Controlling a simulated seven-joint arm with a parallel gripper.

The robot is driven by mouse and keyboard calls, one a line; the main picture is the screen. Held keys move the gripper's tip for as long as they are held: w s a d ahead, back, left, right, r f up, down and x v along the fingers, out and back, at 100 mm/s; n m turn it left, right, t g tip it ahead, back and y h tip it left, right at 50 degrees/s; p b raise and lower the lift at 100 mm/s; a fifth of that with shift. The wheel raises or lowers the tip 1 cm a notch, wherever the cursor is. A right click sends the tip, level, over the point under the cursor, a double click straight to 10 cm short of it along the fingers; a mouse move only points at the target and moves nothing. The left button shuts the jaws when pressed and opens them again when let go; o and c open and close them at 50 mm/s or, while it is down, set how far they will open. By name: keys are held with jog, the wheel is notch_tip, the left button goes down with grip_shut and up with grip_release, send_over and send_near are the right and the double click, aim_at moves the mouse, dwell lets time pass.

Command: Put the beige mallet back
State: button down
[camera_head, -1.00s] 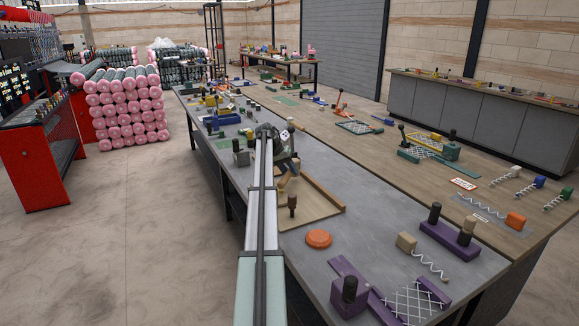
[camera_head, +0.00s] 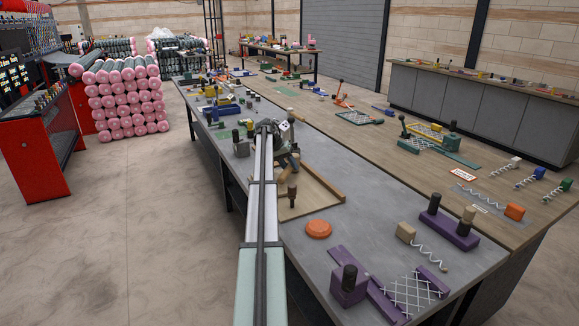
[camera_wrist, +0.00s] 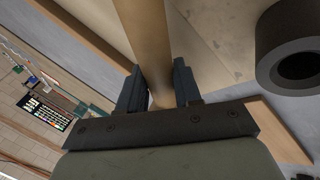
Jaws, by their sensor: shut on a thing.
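The beige mallet's handle (camera_wrist: 148,38) shows in the wrist view as a smooth tan rod running up between the fingers. My gripper (camera_wrist: 158,88) is shut on this rod, with one dark finger on each side. The mallet's head cannot be made out in the wrist view. In the head view my gripper (camera_head: 287,160) is small and partly hidden by my arm, over the far end of a shallow wooden tray (camera_head: 325,184). I cannot tell whether the mallet touches the tray.
A brown upright peg or tool (camera_head: 292,192) stands in the tray's near part. A dark hollow cylinder (camera_wrist: 290,45) is close on the right in the wrist view. An orange disc (camera_head: 319,229) and purple fixtures (camera_head: 348,283) lie on the grey tabletop (camera_head: 375,212).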

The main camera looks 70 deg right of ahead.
jog(key=shift+f, duration=0.45)
jog(key=c, duration=0.7)
grip_release()
jog(key=v, duration=1.4)
jog(key=shift+f, duration=0.1)
